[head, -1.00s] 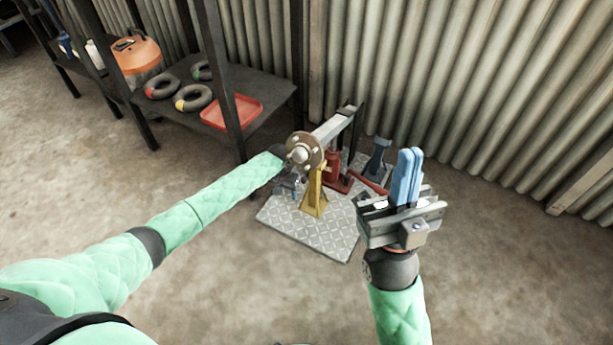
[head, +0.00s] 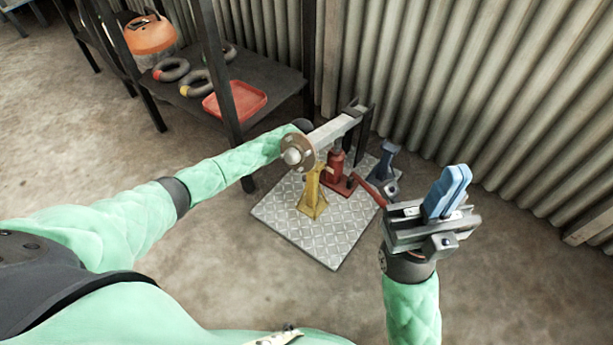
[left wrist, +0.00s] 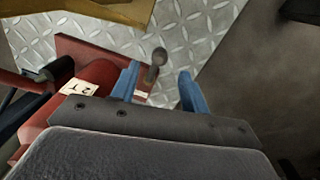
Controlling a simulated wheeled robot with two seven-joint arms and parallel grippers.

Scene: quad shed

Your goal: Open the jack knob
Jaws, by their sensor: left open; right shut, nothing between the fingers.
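The red jack (head: 336,166) stands on a diamond-plate sheet under the grey beam, with its red handle sticking out to the right. In the left wrist view, the jack's red body (left wrist: 82,85) is at the left with a white label. A small grey knob (left wrist: 157,58) on a short stem shows at its base. My left gripper (left wrist: 159,72) is open; its blue fingers are on either side of the knob's stem, contact unclear. In the head view it is hidden behind the beam and hub. My right gripper (head: 450,190) is shut and empty, raised right of the plate.
A yellow stand (head: 312,197) is under the beam (head: 333,130) near its round hub (head: 296,153). A blue stand (head: 384,165) is behind right. A dark shelf (head: 265,85) with a red tray (head: 236,101) is left; a corrugated wall is behind. The front floor is clear.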

